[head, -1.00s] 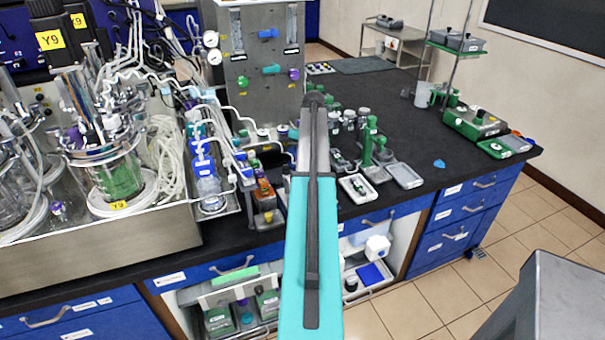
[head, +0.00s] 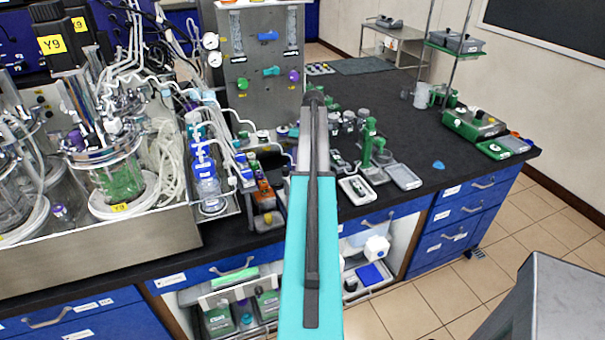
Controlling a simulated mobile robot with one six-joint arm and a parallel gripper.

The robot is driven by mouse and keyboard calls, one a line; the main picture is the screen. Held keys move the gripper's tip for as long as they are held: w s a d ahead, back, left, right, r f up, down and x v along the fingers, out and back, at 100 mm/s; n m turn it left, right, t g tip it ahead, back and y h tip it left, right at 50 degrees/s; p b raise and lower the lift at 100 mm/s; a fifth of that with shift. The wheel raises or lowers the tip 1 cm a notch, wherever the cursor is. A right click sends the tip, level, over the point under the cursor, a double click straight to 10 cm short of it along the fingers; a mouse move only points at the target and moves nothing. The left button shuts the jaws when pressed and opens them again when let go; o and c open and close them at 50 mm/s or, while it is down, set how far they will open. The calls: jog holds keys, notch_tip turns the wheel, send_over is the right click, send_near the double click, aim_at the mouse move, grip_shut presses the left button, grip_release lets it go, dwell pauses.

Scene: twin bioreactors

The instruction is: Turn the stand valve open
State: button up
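The upright grey metal panel (head: 262,100) at the back of the bench carries several valve handles. A blue handle (head: 268,36) sits near its top and a teal handle (head: 271,71) near its middle; both look roughly horizontal. A green knob (head: 242,84) is at lower left and a purple knob (head: 293,76) at the right. I cannot tell which of them is the stand valve. My teal arm reaches up the middle of the picture, its dark end just right of the panel's lower part. My gripper is not visible; the arm may hide it.
Glass bioreactor vessels (head: 118,172) with tubing stand in a steel tray (head: 110,245) at left. Bottles (head: 207,180) and small racks crowd the bench before the panel. A green stand (head: 368,148) is right of my arm. The black bench top (head: 400,125) is clearer there.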

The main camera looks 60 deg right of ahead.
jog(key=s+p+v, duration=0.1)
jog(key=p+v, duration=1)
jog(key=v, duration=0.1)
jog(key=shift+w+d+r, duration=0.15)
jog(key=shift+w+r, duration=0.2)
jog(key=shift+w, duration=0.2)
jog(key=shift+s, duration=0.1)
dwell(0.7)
